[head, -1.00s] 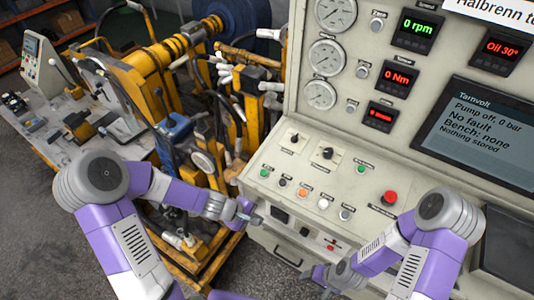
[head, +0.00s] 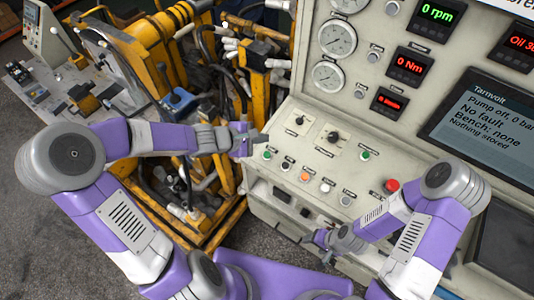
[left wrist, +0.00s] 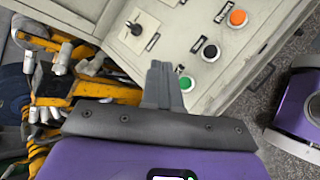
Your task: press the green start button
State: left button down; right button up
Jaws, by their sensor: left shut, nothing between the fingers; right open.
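A green button (head: 267,155) is at the left end of the button row on the sloping console. It also shows in the left wrist view (left wrist: 186,84), just right of the fingertips. A second green button (head: 366,155) is further right, higher on the console. Their labels are too small to read. My left gripper (head: 262,139) is shut and empty at the console's left edge, close to the first green button; contact cannot be told. Its closed fingers show in the left wrist view (left wrist: 163,85). My right gripper (head: 318,240) is open, low in front of the console.
The row also has a black button (head: 286,162), an orange button (head: 305,176) and others. Two rotary knobs (head: 333,137) sit above. A red button (head: 392,186) is further right. The screen (head: 487,125) reads "Pump off, 0 bar". Yellow machinery (head: 165,45) crowds the left.

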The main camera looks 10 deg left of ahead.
pick_arm(q)
jog(key=b, duration=0.7)
send_over(267, 155)
jog(key=s+a, duration=0.1)
jog(key=s, duration=0.1)
jog(key=f, duration=0.7)
jog(key=shift+w+f, duration=0.15)
jog(key=shift+w, duration=0.1)
jog(key=shift+w+f+b, duration=0.15)
jog(key=shift+f+b, duration=0.3)
jog(key=shift+f, duration=0.2)
jog(key=shift+d+f+b, duration=0.1)
jog(key=shift+f+b, duration=0.25)
jog(key=shift+b, duration=0.15)
jog(key=shift+f+b, duration=0.4)
jog(key=shift+b, duration=0.05)
dwell(0.6)
jog(key=shift+r, duration=0.15)
dwell(0.3)
jog(key=shift+r+p, duration=0.65)
